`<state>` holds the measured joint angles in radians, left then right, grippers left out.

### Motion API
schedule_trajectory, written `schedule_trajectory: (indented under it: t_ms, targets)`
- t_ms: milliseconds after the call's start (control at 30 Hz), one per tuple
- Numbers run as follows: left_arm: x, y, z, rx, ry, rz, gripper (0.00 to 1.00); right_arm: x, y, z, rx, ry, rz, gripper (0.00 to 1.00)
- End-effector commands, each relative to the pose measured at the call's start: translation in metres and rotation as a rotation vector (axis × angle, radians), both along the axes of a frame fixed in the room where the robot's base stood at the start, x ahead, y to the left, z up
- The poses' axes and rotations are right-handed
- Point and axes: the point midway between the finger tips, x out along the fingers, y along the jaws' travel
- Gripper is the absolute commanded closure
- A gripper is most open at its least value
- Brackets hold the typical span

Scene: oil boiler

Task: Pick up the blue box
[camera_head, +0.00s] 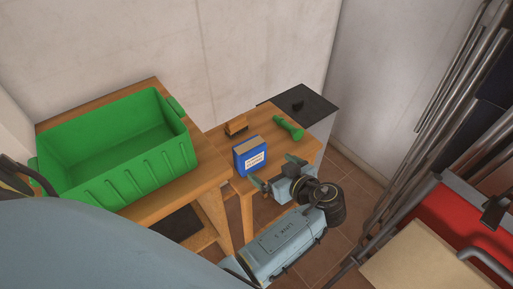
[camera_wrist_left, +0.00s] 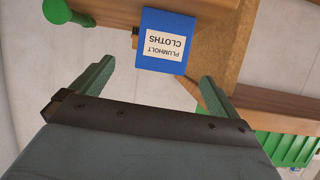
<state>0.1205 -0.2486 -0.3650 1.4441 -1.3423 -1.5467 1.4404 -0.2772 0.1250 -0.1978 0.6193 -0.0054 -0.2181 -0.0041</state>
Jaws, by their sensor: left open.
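The blue box (camera_head: 250,158) stands upright near the front edge of the small wooden table (camera_head: 229,130). It has a white label, and its tan top shows in the head view. In the left wrist view the blue box (camera_wrist_left: 151,58) appears ahead of the fingers, its label upside down, reading "PLUMHOLT CLOTHS". My left gripper (camera_head: 276,172) is open and empty in front of the box, slightly to its right in the head view. In the left wrist view the two green fingers (camera_wrist_left: 156,73) are spread apart, with the box beyond them. My right gripper is not in view.
A large green crate (camera_head: 165,172) stands on a wooden table at left. A wall is behind; pipes (camera_head: 452,75) and a red unit (camera_head: 470,212) are at right.

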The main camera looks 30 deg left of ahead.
Motion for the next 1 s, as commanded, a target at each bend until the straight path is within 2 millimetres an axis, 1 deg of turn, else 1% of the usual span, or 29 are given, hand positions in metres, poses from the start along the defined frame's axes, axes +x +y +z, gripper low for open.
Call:
schedule_trajectory:
  t_ms: [33, 100, 167, 300, 433, 567, 733, 1000]
  targets:
    - [0.001, 0.003, 0.006, 0.003, -0.027, 0.022, 0.0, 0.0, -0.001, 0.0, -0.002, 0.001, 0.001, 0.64]
    - [0.004, 0.01, 0.007, 0.006, -0.043, 0.035, 0.0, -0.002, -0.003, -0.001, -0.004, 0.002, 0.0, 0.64]
    - [0.008, 0.02, 0.004, 0.007, -0.044, 0.038, 0.0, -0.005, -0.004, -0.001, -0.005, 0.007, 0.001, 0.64]
    - [0.019, 0.044, -0.008, 0.008, -0.042, 0.036, 0.0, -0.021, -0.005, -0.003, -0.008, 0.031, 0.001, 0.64]
    - [0.026, 0.06, -0.016, 0.007, -0.04, 0.033, 0.0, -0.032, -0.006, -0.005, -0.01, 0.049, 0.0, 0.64]
    - [0.03, 0.069, -0.02, 0.004, -0.04, 0.033, 0.0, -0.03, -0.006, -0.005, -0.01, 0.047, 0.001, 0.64]
    - [0.033, 0.078, -0.022, 0.005, -0.039, 0.033, 0.0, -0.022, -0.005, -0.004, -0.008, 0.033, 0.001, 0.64]
    - [0.046, 0.112, -0.034, 0.006, -0.039, 0.033, 0.0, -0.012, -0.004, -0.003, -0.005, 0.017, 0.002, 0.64]
